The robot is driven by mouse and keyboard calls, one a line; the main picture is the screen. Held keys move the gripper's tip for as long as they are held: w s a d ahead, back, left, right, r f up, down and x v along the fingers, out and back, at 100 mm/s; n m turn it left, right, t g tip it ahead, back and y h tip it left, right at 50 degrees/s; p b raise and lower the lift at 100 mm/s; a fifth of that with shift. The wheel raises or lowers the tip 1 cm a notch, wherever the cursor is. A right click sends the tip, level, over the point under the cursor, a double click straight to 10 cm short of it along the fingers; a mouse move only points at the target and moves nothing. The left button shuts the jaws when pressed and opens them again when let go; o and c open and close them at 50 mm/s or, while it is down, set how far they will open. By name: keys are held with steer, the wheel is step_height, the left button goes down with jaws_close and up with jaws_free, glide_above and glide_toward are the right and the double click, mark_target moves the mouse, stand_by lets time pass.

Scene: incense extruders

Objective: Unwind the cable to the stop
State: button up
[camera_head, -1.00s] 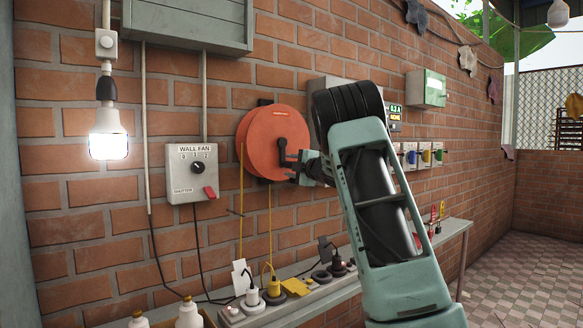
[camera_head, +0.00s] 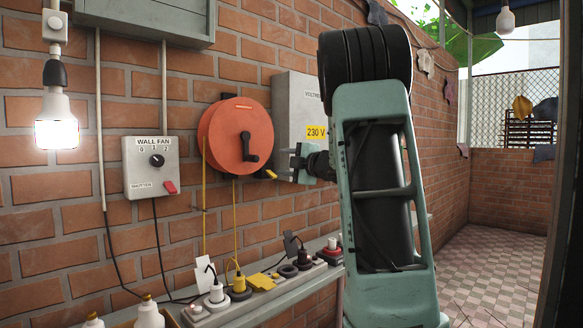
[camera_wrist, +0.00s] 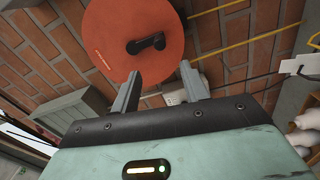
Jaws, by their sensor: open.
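The orange cable reel (camera_head: 222,137) is mounted on the brick wall, with a black crank handle (camera_head: 248,146) on its face. Yellow cable (camera_head: 204,185) hangs from it in two runs toward the shelf below. My gripper (camera_head: 292,158) is to the right of the reel, apart from the crank. In the wrist view my gripper (camera_wrist: 158,88) is open and empty, its two fingers pointing toward the orange reel (camera_wrist: 118,28). The crank (camera_wrist: 146,43) shows beyond the fingertips, with a gap between.
A wall fan control box (camera_head: 152,167) is left of the reel. A grey voltage box (camera_head: 296,110) is right of it, behind my gripper. Below, a shelf holds a socket strip (camera_head: 235,303) with several plugs. A lit bulb (camera_head: 56,128) hangs at left.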

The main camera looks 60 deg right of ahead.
steer(key=shift+v, duration=1.1)
